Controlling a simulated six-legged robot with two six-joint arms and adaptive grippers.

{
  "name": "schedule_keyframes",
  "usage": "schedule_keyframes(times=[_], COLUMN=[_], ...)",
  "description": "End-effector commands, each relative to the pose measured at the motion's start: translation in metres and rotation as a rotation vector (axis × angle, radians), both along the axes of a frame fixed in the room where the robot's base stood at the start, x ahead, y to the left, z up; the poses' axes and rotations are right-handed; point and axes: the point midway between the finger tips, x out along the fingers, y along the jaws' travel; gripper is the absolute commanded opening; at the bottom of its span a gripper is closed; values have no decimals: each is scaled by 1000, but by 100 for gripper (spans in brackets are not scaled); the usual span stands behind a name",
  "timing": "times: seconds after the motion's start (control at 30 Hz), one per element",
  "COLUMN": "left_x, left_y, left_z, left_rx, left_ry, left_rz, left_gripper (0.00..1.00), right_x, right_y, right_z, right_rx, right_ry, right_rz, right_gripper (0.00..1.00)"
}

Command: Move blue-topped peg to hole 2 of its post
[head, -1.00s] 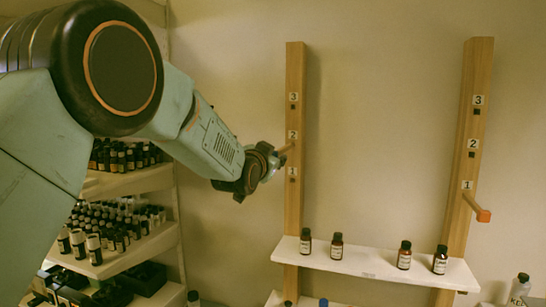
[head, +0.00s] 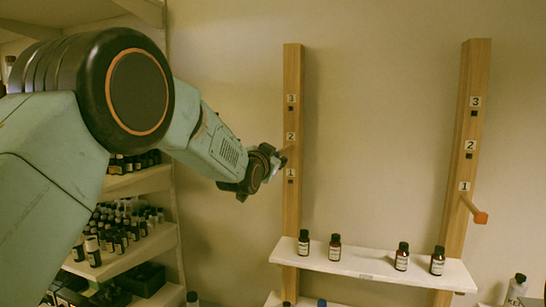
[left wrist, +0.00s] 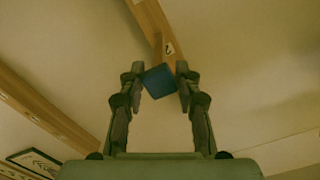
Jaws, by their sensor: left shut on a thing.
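My left gripper (head: 277,159) is at the left wooden post (head: 292,212), level with its label 2. In the left wrist view the gripper (left wrist: 159,76) is shut on the blue top (left wrist: 160,84) of the peg, one fingertip at each side. The wooden shaft of the peg (head: 288,149) points at the post beside label 2 (head: 291,136) and covers the place of that hole. I cannot tell how deep its end sits in the hole. Holes 1 and 3 of this post show empty. My right gripper is out of view.
The right post (head: 474,100) has an orange-topped peg (head: 480,217) sticking out at hole 1. A white shelf (head: 375,265) with several brown bottles spans the posts below. Racks of bottles (head: 125,238) stand at the left. The wall between the posts is clear.

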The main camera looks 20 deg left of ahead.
Motion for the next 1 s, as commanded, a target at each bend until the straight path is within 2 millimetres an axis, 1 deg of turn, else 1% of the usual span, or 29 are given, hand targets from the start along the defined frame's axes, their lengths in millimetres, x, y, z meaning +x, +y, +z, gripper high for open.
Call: schedule_keyframes(times=[1.0], left_x=[22], left_y=[-1], left_z=[0], left_rx=[0], left_ry=[0], left_rz=[0], left_gripper=[1], right_x=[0], right_y=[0], right_z=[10], right_rx=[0], right_ry=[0], right_rz=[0], right_gripper=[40])
